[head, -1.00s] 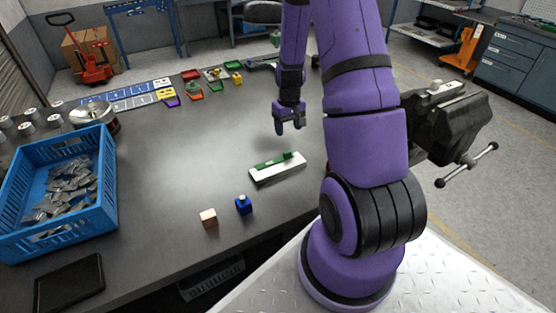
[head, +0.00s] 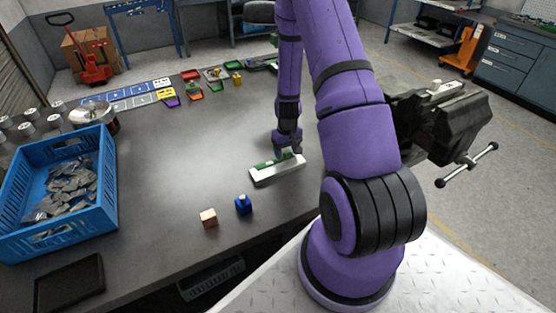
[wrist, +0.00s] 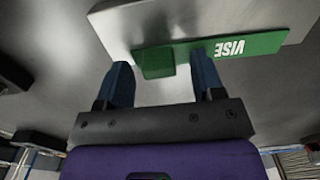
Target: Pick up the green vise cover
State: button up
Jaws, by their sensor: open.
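The green vise cover (wrist: 265,43) lies on a pale flat block (wrist: 125,25). It has "VISE" in white letters and a raised green grip block (wrist: 158,62). In the head view the cover (head: 264,165) is partly hidden by my gripper (head: 288,154), which is just above it. In the wrist view my gripper (wrist: 163,78) is open, with its blue fingers on either side of the raised block. There is a gap on each side of it, and I cannot tell exactly how far down the fingertips reach.
A blue block (head: 243,205) and a wooden cube (head: 208,218) stand near the table's front edge. A blue crate (head: 60,245) of metal parts is at the left. A dark bench vise (head: 445,125) is at the right. The table middle (head: 185,160) is clear.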

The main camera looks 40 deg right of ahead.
jog(key=shift+f, duration=0.3)
jog(key=shift+c, duration=0.3)
jog(key=c, duration=0.9)
jog(key=shift+r, duration=0.1)
jog(key=shift+c, duration=0.2)
